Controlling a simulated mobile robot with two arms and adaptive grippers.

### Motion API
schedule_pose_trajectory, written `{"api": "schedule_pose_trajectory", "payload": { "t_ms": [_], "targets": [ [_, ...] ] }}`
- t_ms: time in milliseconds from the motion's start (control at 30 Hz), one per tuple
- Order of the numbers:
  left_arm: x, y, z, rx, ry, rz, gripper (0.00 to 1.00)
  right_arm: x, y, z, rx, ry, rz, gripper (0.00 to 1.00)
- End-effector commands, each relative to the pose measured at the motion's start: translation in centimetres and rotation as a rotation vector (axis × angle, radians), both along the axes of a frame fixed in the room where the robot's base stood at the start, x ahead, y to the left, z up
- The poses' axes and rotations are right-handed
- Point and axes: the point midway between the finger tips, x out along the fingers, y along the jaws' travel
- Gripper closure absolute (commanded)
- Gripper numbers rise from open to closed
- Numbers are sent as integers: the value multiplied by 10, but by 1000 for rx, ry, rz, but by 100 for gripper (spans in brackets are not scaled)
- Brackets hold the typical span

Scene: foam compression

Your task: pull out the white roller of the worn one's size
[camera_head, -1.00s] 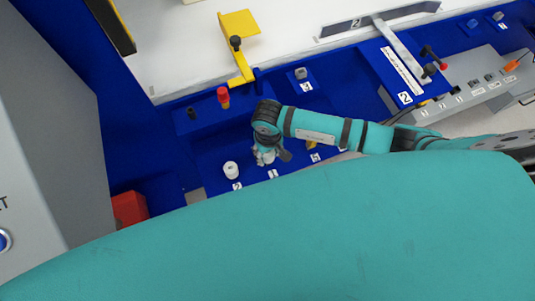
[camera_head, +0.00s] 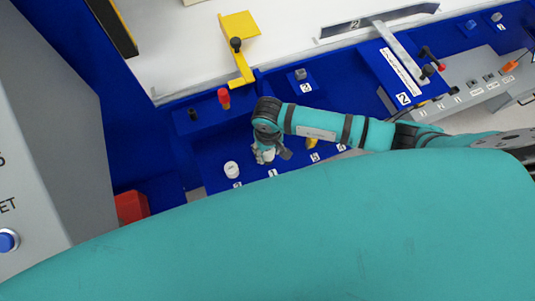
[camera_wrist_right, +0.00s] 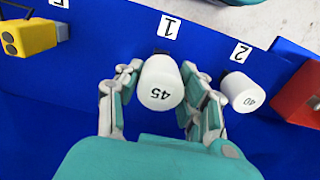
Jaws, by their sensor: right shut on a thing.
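A white roller marked 45 (camera_wrist_right: 161,84) sits between the fingers of my right gripper (camera_wrist_right: 158,92) in the right wrist view, in front of label 1. My right gripper (camera_head: 267,153) is shut on it, and in the head view the hand and arm cover most of it. A second white roller, marked 40 (camera_wrist_right: 241,92), stands at label 2, to the right in the wrist view. It also shows in the head view (camera_head: 232,170), left of my gripper. I cannot pick out a worn roller. My left gripper is not in view.
A yellow block (camera_wrist_right: 28,36) stands at the wrist view's left, and a red block (camera_wrist_right: 301,94) stands close beyond the 40 roller. In the head view, a red-topped knob (camera_head: 224,98) and a yellow bracket (camera_head: 241,68) stand behind my gripper on the blue bench.

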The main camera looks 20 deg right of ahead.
Motion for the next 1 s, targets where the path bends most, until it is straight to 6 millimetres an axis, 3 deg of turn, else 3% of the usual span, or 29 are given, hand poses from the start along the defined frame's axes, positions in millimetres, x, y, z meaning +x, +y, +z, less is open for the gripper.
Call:
{"api": "schedule_pose_trajectory", "payload": {
  "t_ms": [633, 1000],
  "targets": [
    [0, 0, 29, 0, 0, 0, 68, 1, 0, 42, 0, -2, 1, 100],
    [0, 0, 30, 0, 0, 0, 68, 0, 0, 44, -1, -1, -1, 100]
  ]
}}
